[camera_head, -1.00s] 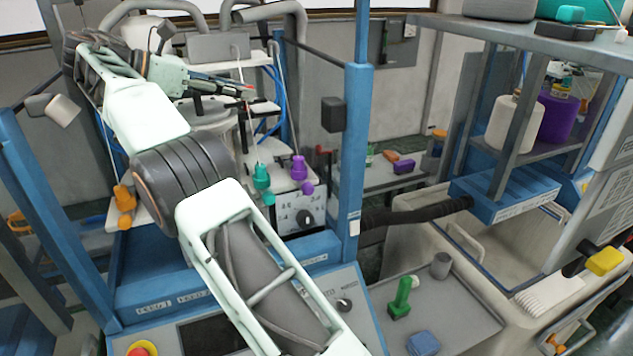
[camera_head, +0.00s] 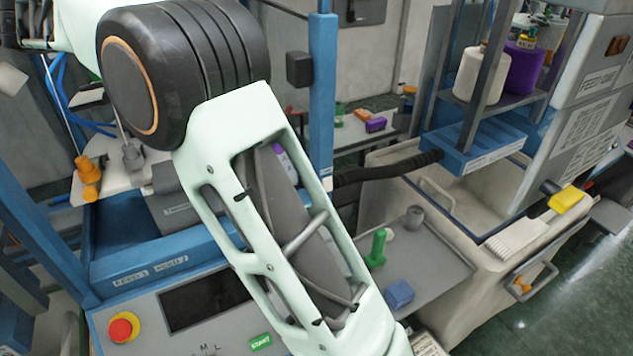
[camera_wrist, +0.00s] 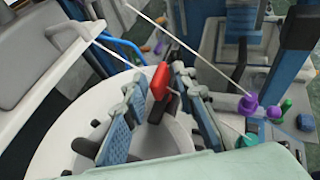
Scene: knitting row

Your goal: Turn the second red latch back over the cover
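In the wrist view, a red latch (camera_wrist: 159,81) stands near the edge of a round white cover or plate (camera_wrist: 62,148). My gripper (camera_wrist: 158,78) is open, with one blue-padded finger on each side of the latch. The latch shows between the fingertips with gaps beside it; I cannot tell whether either finger touches it. Only one red latch is clear. In the head view my arm hides much of the machine, and neither gripper nor red latch shows there.
Thin yarn strands cross near my fingers. Purple (camera_wrist: 248,104) and green knobs stand at the right in the wrist view. A blue post (camera_head: 321,100) stands right of my arm. A grey tray (camera_head: 440,262) holds a green piece (camera_head: 377,248) and a blue block (camera_head: 399,294).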

